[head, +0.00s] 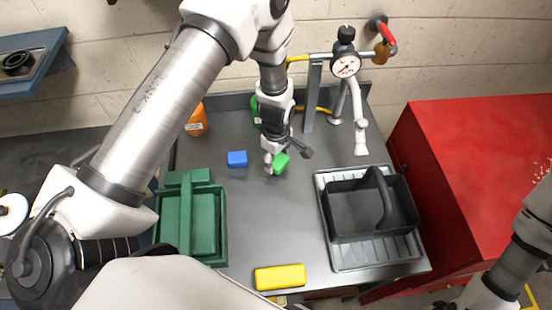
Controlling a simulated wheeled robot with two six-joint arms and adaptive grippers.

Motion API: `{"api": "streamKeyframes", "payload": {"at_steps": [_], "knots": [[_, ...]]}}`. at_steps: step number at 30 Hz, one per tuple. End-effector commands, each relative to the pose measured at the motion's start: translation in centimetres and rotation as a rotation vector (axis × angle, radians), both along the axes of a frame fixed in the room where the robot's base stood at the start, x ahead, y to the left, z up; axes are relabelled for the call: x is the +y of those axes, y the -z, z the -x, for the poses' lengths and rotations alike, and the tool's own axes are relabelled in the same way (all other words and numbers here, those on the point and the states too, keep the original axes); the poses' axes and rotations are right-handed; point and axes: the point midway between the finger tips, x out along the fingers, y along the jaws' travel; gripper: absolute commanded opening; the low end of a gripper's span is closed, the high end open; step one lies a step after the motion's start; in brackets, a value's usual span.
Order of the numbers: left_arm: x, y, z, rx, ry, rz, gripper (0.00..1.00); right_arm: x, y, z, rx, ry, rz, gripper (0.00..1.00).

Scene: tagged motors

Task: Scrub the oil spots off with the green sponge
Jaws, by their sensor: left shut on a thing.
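My left gripper (277,161) reaches down over the middle of the grey bench top and is shut on the green sponge (282,163). The sponge is tilted and low over the bench; I cannot tell whether it touches the surface. A blue sponge (237,159) lies just left of it, and a yellow sponge (280,277) lies at the bench's front edge. I can make out no oil spots on the bench; the gripper and arm hide part of it. My right arm comes in at the lower right, with its gripper mostly cut off by the frame edge.
A green toolbox (221,225) stands at the left, and a black caddy (350,224) sits on a grey ribbed tray (388,258) at the right. A gauge stand (346,65), an orange bottle (196,122) and a green object (256,112) stand behind. A red cabinet (460,150) adjoins the right.

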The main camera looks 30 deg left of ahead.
Motion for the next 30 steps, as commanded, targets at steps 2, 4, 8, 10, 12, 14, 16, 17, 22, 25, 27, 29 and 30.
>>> {"api": "streamKeyframes", "payload": {"at_steps": [2, 4, 8, 10, 12, 14, 16, 17, 22, 25, 27, 29, 30], "knots": [[-0.1, -1.1, 0.0, 0.0, 0.003, 0.0, 0.17, 0.0, -0.9, 0.0, 0.0, 0.0, 0.0, 0.4], [-0.1, -1.8, 0.1, 0.0, 0.005, 0.0, 0.17, 0.0, -1.4, 0.0, 0.0, 0.0, 0.0, 0.4], [-0.2, -2.9, 0.1, 0.0, 0.008, 0.0, 0.17, 0.0, -2.3, 0.0, 0.0, 0.0, 0.0, 0.4], [-0.2, -3.6, 0.1, 0.0, 0.01, 0.0, 0.17, 0.0, -2.7, 0.0, 0.0, 0.0, 0.0, 0.4], [-0.2, -4.1, 0.1, -0.001, 0.012, 0.0, 0.17, 0.0, -3.0, 0.0, 0.0, 0.0, 0.0, 0.4], [-0.3, -4.6, 0.1, 0.0, 0.013, 0.0, 0.17, 0.0, -3.3, 0.0, 0.0, 0.0, 0.0, 0.4], [-0.3, -5.1, 0.1, 0.0, 0.015, 0.0, 0.17, 0.0, -3.5, 0.0, 0.0, 0.0, 0.0, 0.4], [-0.3, -5.2, 0.1, 0.0, 0.016, 0.0, 0.17, 0.0, -3.6, 0.0, 0.0, 0.0, 0.0, 0.4], [-0.3, -5.5, 0.1, 0.0, 0.018, 0.0, 0.17, 0.0, -3.7, 0.0, 0.0, 0.0, 0.0, 0.4], [-0.3, -5.5, 0.1, 0.0, 0.018, 0.0, 0.17, 0.0, -3.7, 0.0, 0.0, 0.0, 0.0, 0.4], [-0.3, -5.5, 0.1, 0.0, 0.018, 0.0, 0.17, 0.0, -3.6, 0.0, 0.0, 0.0, 0.0, 0.4], [-0.3, -5.5, 0.1, 0.0, 0.018, 0.0, 0.17, 0.0, -3.6, 0.0, 0.0, 0.0, 0.0, 0.4], [-0.3, -5.4, 0.2, 0.001, 0.018, 0.0, 0.17, 0.0, -3.6, 0.0, 0.0, 0.0, 0.0, 0.4]]}}
